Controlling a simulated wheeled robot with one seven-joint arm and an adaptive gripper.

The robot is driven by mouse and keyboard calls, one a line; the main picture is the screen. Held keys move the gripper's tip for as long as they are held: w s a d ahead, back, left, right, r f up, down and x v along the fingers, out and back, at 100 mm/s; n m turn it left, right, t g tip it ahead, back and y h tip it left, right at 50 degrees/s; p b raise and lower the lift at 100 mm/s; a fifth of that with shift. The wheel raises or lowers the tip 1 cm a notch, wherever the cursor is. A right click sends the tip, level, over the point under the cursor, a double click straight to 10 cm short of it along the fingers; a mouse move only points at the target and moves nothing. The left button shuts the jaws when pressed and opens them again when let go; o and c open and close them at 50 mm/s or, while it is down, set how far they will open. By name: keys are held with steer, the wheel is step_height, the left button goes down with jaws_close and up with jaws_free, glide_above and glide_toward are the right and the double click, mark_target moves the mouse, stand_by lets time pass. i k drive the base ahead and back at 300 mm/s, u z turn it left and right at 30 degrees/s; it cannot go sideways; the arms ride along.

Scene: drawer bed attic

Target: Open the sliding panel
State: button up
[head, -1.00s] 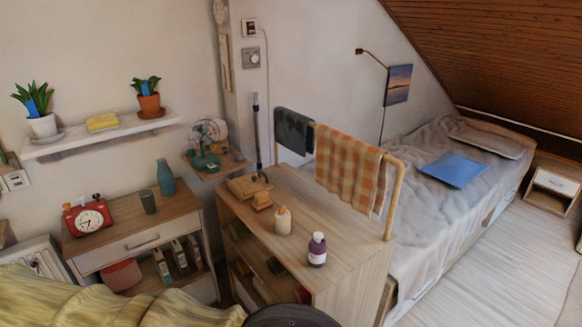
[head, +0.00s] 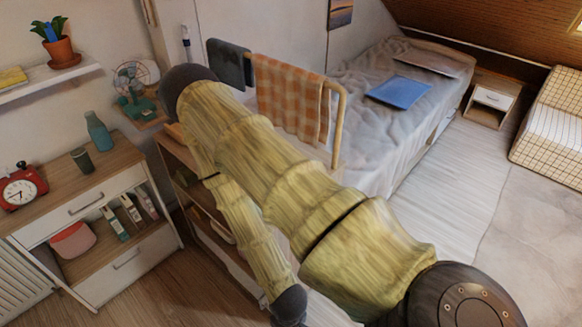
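I cannot make out with certainty which surface is the sliding panel. A wooden shelf unit (head: 177,152) stands left of centre, and my yellow-sleeved arm hides most of its top and side. The part of its open front that shows has dark shelf compartments. My arm rises from the lower right, bends at a dark elbow in front of the shelf unit's back corner, and comes down to a dark joint at the bottom edge. My gripper lies outside the picture, so its state and anything in it are hidden.
A low cabinet (head: 125,184) with a handled drawer stands at left, holding a red clock (head: 20,188) and bottle (head: 98,132). A towel rail (head: 340,125) and a bed (head: 375,130) are behind my arm. A wicker chest (head: 555,125) stands right. The floor at right is clear.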

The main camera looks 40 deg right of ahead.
mark_target(250, 286)
steer(key=z, duration=2.65)
steer(key=k, duration=1.3)
steer(key=u, duration=1.6)
steer(key=i, duration=0.5)
steer(key=z, duration=0.05)
